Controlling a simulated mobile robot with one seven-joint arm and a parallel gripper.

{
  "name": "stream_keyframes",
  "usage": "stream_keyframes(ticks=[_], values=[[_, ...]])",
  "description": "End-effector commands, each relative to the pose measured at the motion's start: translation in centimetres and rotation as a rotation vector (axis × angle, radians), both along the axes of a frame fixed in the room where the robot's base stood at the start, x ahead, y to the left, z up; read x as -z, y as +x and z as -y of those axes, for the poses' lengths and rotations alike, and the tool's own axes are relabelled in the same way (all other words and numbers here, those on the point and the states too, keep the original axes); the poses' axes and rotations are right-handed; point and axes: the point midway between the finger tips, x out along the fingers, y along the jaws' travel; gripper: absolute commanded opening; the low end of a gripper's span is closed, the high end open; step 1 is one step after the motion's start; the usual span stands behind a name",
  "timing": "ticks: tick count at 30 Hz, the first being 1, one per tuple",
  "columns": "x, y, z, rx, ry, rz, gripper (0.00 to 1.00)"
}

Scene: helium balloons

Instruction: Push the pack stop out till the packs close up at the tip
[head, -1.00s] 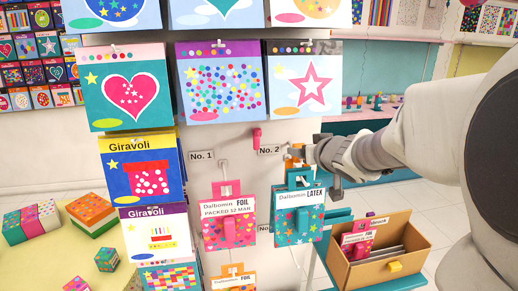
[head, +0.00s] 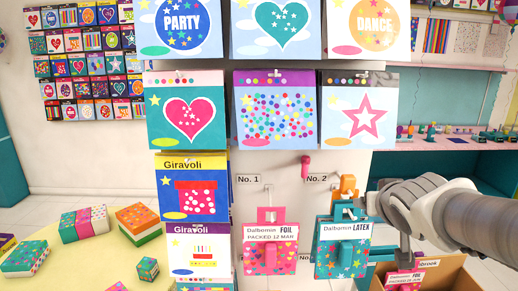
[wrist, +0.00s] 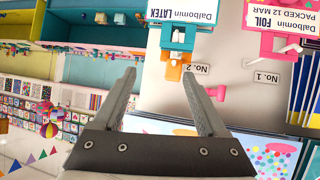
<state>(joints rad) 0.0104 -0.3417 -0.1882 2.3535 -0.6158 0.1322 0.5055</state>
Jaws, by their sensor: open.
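Teal packs labelled Dalbomin LATEX (head: 343,258) hang at the No. 2 label (head: 317,179). An orange piece (head: 346,186), perhaps the pack stop, sits behind their teal top, toward the panel. Both also show in the wrist view, the orange piece (wrist: 174,68) and teal packs (wrist: 181,36) upside down. My gripper (wrist: 160,74) is open, with nothing visible between its fingers. It is just right of the teal top in the head view; the orange piece shows beyond its fingertips in the wrist view. I cannot tell whether they touch. The hook's tip is hard to make out.
Pink FOIL packs (head: 270,252) hang at the left by the No. 1 label (head: 250,180). A pink peg (head: 306,166) sticks out between the labels. A cardboard box (head: 452,274) stands below my arm. Card packs cover the panel above and left.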

Motion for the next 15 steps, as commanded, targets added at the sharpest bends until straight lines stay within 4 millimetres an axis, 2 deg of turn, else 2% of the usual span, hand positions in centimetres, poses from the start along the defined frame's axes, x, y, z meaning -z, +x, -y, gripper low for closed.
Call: stream_keyframes(ticks=[1, 5, 9, 12, 15], values=[[0.4, -2.1, -0.7, 0.012, 0.006, -0.043, 0.75], [2.3, -7.5, -3.1, 0.007, 0.033, -0.197, 0.75], [4.4, -13.0, -6.4, -0.057, 0.072, -0.352, 0.75], [5.5, -16.0, -8.4, -0.114, 0.094, -0.436, 0.75], [6.2, -17.9, -9.8, -0.155, 0.109, -0.487, 0.75]])
